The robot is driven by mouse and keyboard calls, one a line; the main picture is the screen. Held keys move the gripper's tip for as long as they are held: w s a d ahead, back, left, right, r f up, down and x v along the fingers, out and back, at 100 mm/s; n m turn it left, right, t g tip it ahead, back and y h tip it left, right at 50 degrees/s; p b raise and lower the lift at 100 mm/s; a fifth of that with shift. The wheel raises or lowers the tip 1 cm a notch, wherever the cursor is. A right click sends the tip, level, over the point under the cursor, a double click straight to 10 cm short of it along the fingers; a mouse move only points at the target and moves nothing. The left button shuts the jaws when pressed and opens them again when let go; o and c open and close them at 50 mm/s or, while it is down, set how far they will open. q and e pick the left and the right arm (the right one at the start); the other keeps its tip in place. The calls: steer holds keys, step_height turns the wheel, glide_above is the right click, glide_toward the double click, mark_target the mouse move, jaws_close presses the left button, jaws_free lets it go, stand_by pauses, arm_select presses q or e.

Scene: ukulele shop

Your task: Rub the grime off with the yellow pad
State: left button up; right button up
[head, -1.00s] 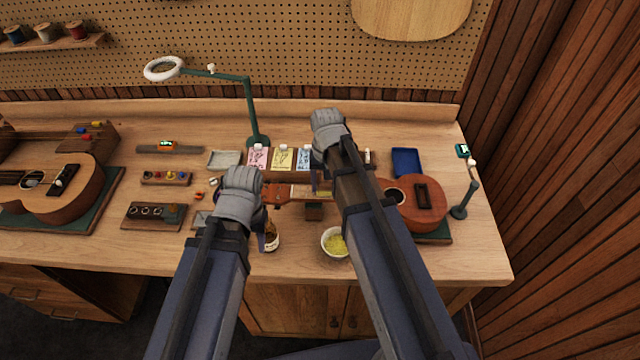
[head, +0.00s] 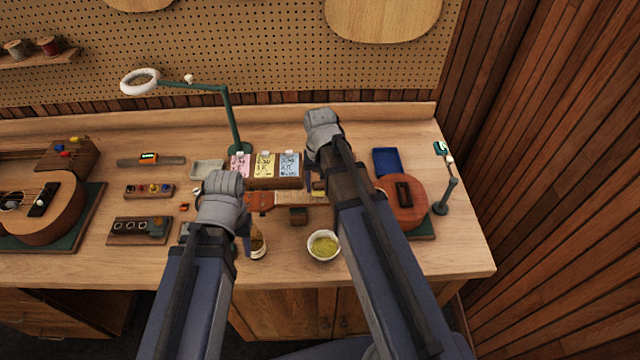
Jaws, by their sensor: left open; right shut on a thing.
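A small ukulele lies on the bench, its body (head: 407,203) to the right and its fretboard (head: 290,198) running left to a reddish headstock. My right gripper (head: 314,186) is over the fretboard, shut on a small yellow piece (head: 319,187) that appears to be the yellow pad. My own arm hides most of it and the neck-body join. I cannot tell whether the pad touches the strings. No grime can be made out at this size. My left gripper (head: 246,238) is open beside a small brown bottle (head: 258,246), left of it and below the headstock.
A white bowl with yellowish contents (head: 323,258) stands near the front edge. Cards (head: 264,165), a grey tray (head: 207,170) and a green lamp (head: 234,120) stand behind. A blue tray (head: 386,162) and small stand (head: 446,196) are right. Another ukulele (head: 50,210) lies left.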

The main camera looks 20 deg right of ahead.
steer(key=shift+r+p, duration=1.7)
steer(key=shift+r, duration=0.4)
step_height(320, 180, up, 3)
steer(key=p, duration=0.3)
